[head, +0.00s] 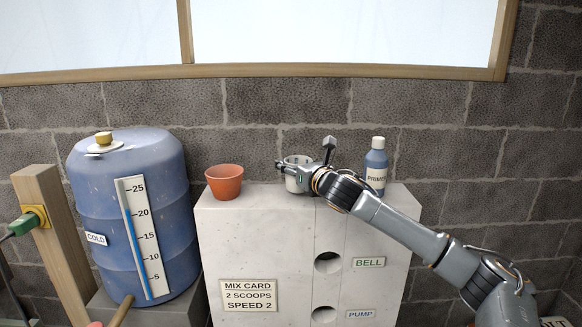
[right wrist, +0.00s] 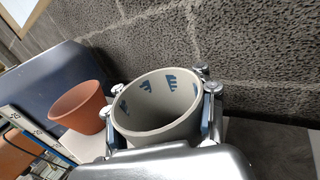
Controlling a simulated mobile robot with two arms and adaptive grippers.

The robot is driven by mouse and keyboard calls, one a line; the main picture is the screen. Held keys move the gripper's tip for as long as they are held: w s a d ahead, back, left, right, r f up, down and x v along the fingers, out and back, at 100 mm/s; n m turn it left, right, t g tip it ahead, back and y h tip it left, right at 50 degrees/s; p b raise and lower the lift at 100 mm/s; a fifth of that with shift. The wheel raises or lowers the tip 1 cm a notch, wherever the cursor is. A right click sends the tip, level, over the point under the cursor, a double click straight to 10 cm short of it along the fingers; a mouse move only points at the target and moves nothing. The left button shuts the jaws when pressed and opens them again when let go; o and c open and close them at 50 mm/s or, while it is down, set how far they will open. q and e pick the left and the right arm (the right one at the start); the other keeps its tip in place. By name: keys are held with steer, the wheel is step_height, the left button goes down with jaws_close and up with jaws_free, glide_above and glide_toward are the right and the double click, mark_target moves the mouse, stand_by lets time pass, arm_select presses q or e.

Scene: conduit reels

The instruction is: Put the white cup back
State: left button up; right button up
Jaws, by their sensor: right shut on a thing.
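The white cup (head: 292,184) is at the top of the pale block, between the terracotta pot and the blue bottle. My right gripper (head: 297,169) is shut on it, reaching in from the right. In the right wrist view the cup (right wrist: 152,133) is seen from above, upright or nearly so, with blue marks on its inner wall and a finger on each side. It looks empty, though its bottom is hidden. I cannot tell whether its base touches the block. My left gripper is not in view.
The pale block (head: 250,245) has round holes and labels on its front. The terracotta pot (head: 224,183) stands left of the cup, the blue bottle (head: 376,165) right of it. A blue drum (head: 95,200) stands left. A block wall (head: 440,105) is close behind.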

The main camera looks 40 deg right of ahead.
steer(key=shift+f, duration=0.85)
steer(key=shift+f, duration=0.1)
steer(key=o, duration=1.5)
steer(key=shift+s, duration=0.15)
